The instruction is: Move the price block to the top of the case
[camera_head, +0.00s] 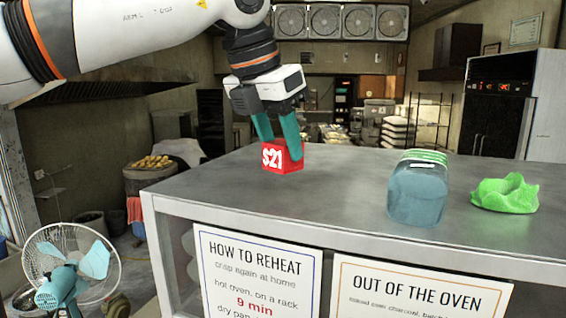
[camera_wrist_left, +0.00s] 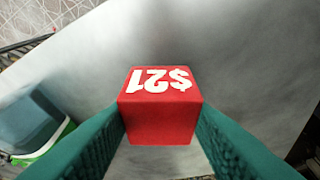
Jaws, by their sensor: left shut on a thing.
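The price block (camera_head: 281,158) is a red cube with a white "$21" on its front, over the grey top of the case (camera_head: 340,190) near its back left part. My left gripper (camera_head: 280,146) points down and its green fingers are shut on the block's sides. The block looks upright and at or very near the case top; I cannot tell for sure whether it touches. In the left wrist view the block (camera_wrist_left: 160,106) sits between both fingertips, with the "$21" upside down. My right gripper is not in view.
A bluish jar with a green-striped lid (camera_head: 418,188) and a green crumpled-looking item (camera_head: 505,194) stand on the right of the case top. Two signs hang on the case front, one headed "HOW TO REHEAT" (camera_head: 258,275). A fan (camera_head: 72,268) stands at lower left. The middle of the top is clear.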

